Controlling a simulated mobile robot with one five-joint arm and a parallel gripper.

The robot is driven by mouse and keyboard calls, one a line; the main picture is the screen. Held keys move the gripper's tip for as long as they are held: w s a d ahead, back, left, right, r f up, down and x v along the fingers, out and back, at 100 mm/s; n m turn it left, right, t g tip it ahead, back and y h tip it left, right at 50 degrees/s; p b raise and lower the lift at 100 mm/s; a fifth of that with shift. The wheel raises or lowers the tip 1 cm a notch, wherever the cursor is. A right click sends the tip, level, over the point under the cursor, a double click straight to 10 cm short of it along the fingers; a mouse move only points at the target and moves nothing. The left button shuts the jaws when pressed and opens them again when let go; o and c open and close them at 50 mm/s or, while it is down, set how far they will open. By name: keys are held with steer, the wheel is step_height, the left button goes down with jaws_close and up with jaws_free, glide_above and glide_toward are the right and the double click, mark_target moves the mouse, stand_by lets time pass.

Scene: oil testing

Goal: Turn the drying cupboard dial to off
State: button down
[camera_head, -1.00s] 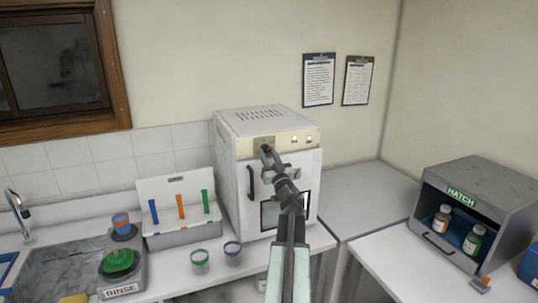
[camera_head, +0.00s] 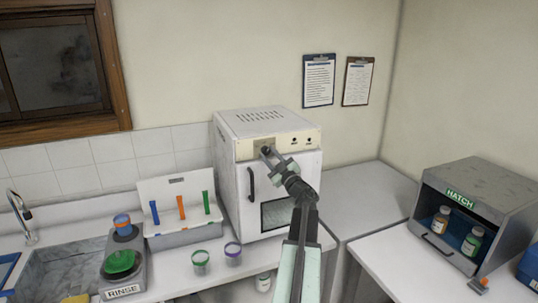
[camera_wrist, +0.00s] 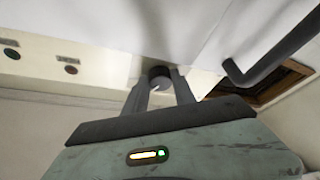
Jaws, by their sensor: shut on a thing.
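The drying cupboard (camera_head: 230,180) is a white box with a cream control panel (camera_head: 307,140) along its top front. Its dark round dial (camera_wrist: 159,72) sits between my two fingertips in the wrist view. My gripper (camera_head: 268,153) is at the left part of the panel and shut on the dial; it also shows in the wrist view (camera_wrist: 161,82). In the head view my fingers mostly hide the dial, and I cannot read its pointer or marks. Two small panel lamps (camera_head: 294,141) right of the dial look dark. The door window (camera_head: 277,213) is dark too.
The door handle (camera_head: 251,184) stands out below and left of the dial, close to my gripper. Left are a rack with coloured strips (camera_head: 182,236) and two small cups (camera_head: 200,262). The hatch box (camera_head: 490,196) with bottles is far right. The counter right of the cupboard is clear.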

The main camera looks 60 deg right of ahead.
steer(key=n+y+p, duration=0.1)
steer(key=n, duration=0.1)
steer(key=n+y+p, duration=0.1)
steer(key=n, duration=0.1)
steer(key=shift+s+d+r, duration=0.1)
steer(key=shift+d+r, duration=0.05)
steer(key=shift+r, duration=0.2)
steer(key=shift+n+y+p, duration=0.4)
steer(key=shift+n+p, duration=0.1)
steer(key=shift+n, duration=0.8)
steer(key=shift+f+n+g, duration=0.1)
steer(key=shift+n+g, duration=0.2)
steer(key=c, duration=1)
jaws_free()
steer(key=shift+c, duration=0.2)
steer(key=shift+s+f, duration=0.1)
